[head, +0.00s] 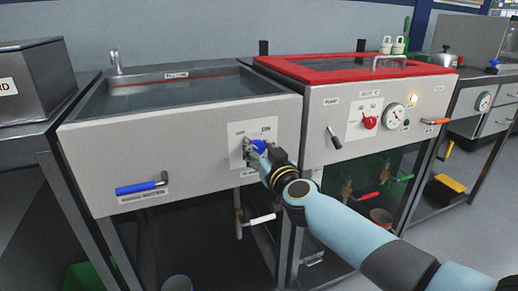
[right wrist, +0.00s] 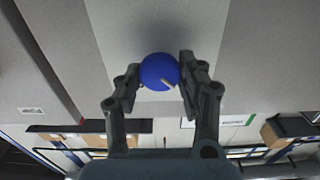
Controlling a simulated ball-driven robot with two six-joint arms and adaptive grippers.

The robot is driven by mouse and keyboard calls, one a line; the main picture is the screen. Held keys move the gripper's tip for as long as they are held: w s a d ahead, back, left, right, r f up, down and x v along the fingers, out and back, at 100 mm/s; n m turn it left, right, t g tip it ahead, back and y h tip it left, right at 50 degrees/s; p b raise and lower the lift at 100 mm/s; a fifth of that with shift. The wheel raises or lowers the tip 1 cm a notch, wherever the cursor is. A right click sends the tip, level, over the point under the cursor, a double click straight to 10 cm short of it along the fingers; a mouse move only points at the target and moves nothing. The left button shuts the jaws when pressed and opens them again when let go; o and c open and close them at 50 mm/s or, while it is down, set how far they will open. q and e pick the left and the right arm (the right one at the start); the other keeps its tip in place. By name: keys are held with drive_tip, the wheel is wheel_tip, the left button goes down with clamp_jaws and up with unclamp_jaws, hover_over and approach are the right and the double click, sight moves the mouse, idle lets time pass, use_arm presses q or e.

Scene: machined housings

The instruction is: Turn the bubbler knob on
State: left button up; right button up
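The bubbler knob is a round blue knob (head: 259,146) on a pale plate (head: 238,158) on the left tank's front panel. An "ON" label (head: 266,129) is at the plate's upper right, and a smaller label is at its upper left. My right gripper (head: 252,148) is at the knob. In the right wrist view the knob (right wrist: 157,70) sits between the two fingers (right wrist: 160,76), which close in on both its sides and appear to touch it. A pale pointer mark (right wrist: 168,84) on the knob points to the lower right there. My left gripper is not in view.
A blue-handled lever (head: 142,187) is on the same panel's left. The right tank with a red rim (head: 330,68) has a red knob (head: 369,122), a dial (head: 395,116), a black lever (head: 333,138) and a lit lamp (head: 412,99). A white-handled valve (head: 260,219) sits below.

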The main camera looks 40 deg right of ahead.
drive_tip(key=c, duration=0.4)
drive_tip(key=shift+m, duration=0.3)
drive_tip(key=shift+c, duration=0.2)
drive_tip(key=m+p, duration=0.1)
drive_tip(key=m, duration=0.2)
drive_tip(key=shift+d, duration=0.1)
drive_tip(key=m, duration=0.9)
drive_tip(key=shift+s+d+f+m, duration=0.1)
drive_tip(key=shift+f+m, duration=0.1)
drive_tip(key=shift+m, duration=0.1)
drive_tip(key=shift+f+m, duration=0.1)
drive_tip(key=shift+m, duration=2.2)
